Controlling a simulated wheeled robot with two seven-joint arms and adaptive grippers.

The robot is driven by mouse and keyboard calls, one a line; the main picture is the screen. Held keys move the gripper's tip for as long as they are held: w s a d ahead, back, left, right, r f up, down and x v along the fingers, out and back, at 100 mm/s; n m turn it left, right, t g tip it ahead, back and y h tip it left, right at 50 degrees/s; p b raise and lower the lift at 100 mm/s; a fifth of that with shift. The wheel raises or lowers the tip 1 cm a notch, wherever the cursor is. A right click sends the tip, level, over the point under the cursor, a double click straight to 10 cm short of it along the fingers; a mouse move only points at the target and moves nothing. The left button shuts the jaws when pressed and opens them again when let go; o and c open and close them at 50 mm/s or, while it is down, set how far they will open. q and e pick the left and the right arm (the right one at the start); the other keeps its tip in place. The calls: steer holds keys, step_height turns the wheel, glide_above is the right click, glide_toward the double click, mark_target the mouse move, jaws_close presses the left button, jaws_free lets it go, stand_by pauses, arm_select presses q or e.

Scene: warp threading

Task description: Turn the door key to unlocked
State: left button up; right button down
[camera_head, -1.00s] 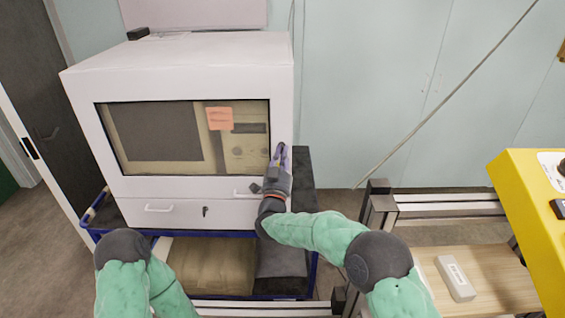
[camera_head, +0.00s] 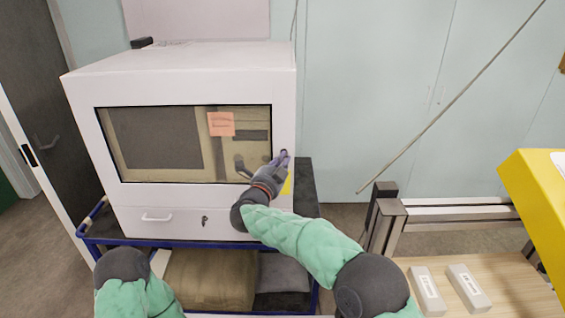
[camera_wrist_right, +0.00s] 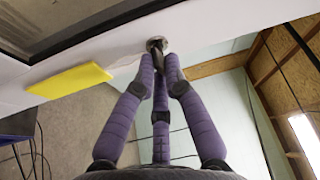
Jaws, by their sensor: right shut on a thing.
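A white cabinet (camera_head: 185,85) with a windowed door (camera_head: 160,140) stands at the left in the head view. My right gripper (camera_head: 284,156) is at the right edge of its front, beside the window. In the right wrist view a round metal lock (camera_wrist_right: 157,43) sits on the white face. The purple fingers of my right gripper (camera_wrist_right: 160,75) close together just below it, shut on the door key. The key is mostly hidden between the fingers, so its angle cannot be read. My left gripper is out of view; only part of the left arm shows.
A yellow tab (camera_wrist_right: 70,80) is beside the lock. The drawer has a small keyhole fitting (camera_head: 205,221) and a handle (camera_head: 157,217). A blue-framed cart (camera_head: 180,240) carries the cabinet. At right are a metal frame (camera_head: 450,214), a yellow housing (camera_head: 535,200) and two small boxes (camera_head: 468,287).

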steer(key=shift+m+g, duration=0.5)
steer(key=shift+m, duration=0.8)
steer(key=c, duration=1.3)
jaws_free()
steer(key=v, duration=1.2)
steer(key=shift+r, duration=0.2)
